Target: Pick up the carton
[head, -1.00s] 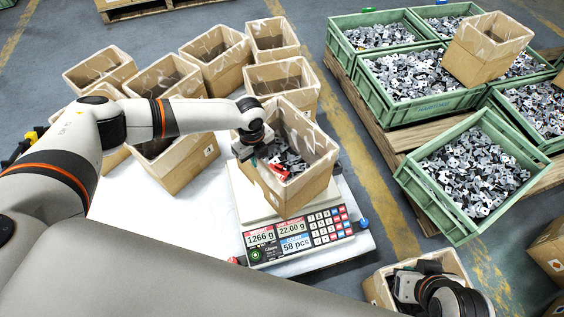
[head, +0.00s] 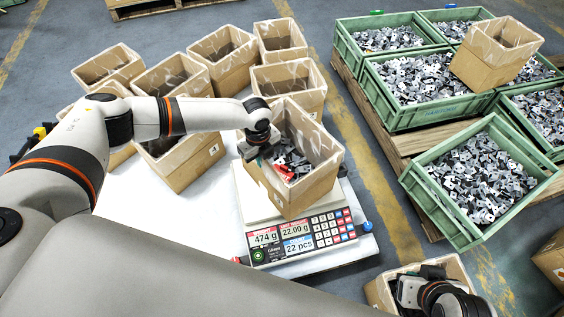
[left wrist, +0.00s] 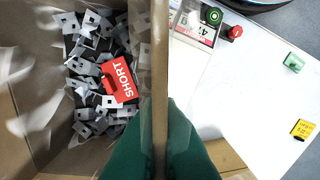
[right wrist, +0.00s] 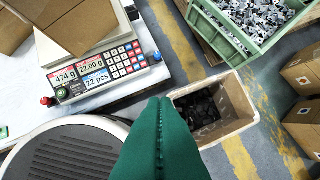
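The carton (head: 305,188) is an open brown box with grey stamped parts and a red tag inside. It is over the scale (head: 290,238), whose display reads 474 g and 22 pcs. My left gripper (head: 262,156) is at its left wall. In the left wrist view, the green fingers (left wrist: 160,112) sit on both sides of the carton wall (left wrist: 159,60), clamped on it. The tag (left wrist: 118,80) reads SHORT. Whether the carton's base still touches the scale is hard to tell. My right gripper (right wrist: 160,108) appears shut, with nothing visible between its fingers.
Several empty cartons (head: 223,60) stand behind and left of the scale. Green crates of parts (head: 475,180) stand on a pallet at right. Another carton (right wrist: 215,110) with dark contents is beside my right gripper.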

